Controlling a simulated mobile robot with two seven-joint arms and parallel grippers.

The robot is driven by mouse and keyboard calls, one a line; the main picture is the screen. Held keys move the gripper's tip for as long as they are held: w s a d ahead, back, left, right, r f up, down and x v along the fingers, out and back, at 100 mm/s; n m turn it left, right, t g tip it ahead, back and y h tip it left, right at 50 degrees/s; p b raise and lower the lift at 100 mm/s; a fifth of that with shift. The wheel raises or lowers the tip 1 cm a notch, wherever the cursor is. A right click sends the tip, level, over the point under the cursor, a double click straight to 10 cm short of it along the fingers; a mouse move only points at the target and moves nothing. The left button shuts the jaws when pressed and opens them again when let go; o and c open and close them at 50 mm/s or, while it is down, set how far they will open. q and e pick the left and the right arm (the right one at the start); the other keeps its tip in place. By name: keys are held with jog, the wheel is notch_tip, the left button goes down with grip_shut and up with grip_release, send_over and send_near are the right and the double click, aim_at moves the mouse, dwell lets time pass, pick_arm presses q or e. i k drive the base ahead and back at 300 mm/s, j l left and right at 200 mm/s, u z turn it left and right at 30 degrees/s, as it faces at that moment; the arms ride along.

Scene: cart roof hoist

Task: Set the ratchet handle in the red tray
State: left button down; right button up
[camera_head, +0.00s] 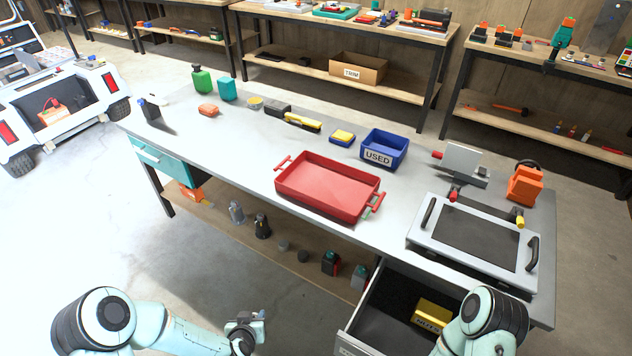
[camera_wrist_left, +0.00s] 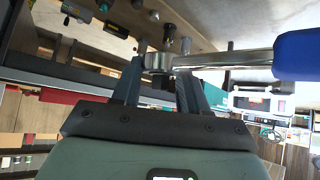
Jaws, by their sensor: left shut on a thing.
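The ratchet handle shows in the left wrist view, with a round metal head, a shiny shaft (camera_wrist_left: 222,60) and a blue grip (camera_wrist_left: 297,55) reaching the right edge. My left gripper (camera_wrist_left: 160,82) is shut on its head end. In the head view my left gripper (camera_head: 245,328) is low in the picture, in front of the bench and well short of the tray; the ratchet handle is hard to make out there. The red tray (camera_head: 305,193) sits empty on the bench top. My right arm shows at the lower right, but its gripper is out of view.
A drawer (camera_head: 352,340) with a yellow box (camera_head: 431,315) stands open below the bench front. A blue USED bin (camera_head: 384,149) is behind the tray, and a grey framed panel (camera_head: 474,236) lies to its right.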

aim_at(317, 188)
jog(key=i+j, duration=0.25)
jog(key=j, duration=0.2)
jog(key=i+j, duration=0.25)
jog(key=j, duration=0.15)
jog(key=i+j, duration=0.25)
jog(key=j, duration=0.2)
jog(key=i+j, duration=0.25)
jog(key=j, duration=0.2)
jog(key=i+j+z, duration=0.15)
jog(key=j+z, duration=0.15)
jog(key=i+j+z, duration=0.15)
jog(key=j+z, duration=0.15)
